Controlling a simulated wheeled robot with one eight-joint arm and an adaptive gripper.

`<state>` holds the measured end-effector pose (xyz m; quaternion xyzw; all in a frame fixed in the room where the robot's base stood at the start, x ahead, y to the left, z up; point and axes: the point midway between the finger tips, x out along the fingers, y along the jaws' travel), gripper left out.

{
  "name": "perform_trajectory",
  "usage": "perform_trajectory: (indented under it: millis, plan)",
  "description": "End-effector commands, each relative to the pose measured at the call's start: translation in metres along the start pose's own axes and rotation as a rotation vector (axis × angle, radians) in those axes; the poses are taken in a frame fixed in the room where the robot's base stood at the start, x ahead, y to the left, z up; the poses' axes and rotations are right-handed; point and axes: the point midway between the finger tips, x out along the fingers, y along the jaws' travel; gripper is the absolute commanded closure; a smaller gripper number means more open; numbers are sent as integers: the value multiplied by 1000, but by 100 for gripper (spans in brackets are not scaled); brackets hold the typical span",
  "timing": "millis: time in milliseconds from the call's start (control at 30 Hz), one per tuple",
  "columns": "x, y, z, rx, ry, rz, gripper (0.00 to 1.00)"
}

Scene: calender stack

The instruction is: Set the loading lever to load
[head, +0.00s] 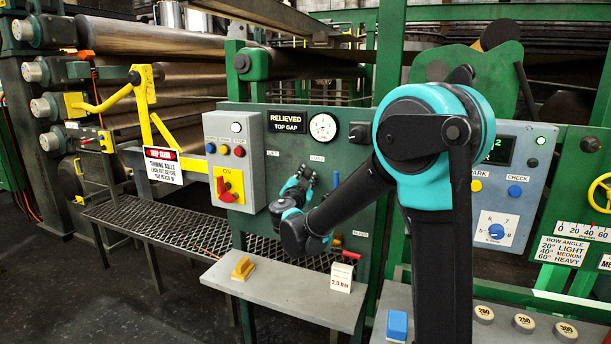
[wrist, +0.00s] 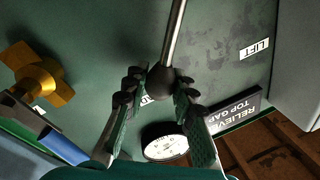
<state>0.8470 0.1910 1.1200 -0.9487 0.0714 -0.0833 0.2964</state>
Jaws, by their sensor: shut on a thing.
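The loading lever shows in the wrist view as a bright metal rod (wrist: 174,38) ending in a dark ball knob (wrist: 161,79). My gripper (wrist: 160,92) is shut on this knob, with one finger on each side. In the head view my gripper (head: 304,174) is at the green panel (head: 258,123) and hides the lever. A LIFT label (head: 272,153) is left of my gripper, and another label (head: 317,158), too small to read surely, is just right of it. A sign (head: 287,121) above reads RELIEVED, TOP GAP.
A round gauge (head: 323,127) is above my gripper. A grey box with a red switch (head: 229,185) stands out to the left. A yellow knob (wrist: 37,74) shows in the wrist view.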

Motion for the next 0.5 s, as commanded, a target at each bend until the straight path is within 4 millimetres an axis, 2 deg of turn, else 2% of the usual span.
perform_trajectory:
  millis: [200, 233, 400, 500]
  plan:
    - [-1, 2, 0, 2, -1, 4, 100]
    - [-1, 2, 0, 2, -1, 4, 72]
    - [-1, 2, 0, 1, 0, 3, 53]
    - [-1, 2, 0, 1, 0, 3, 53]
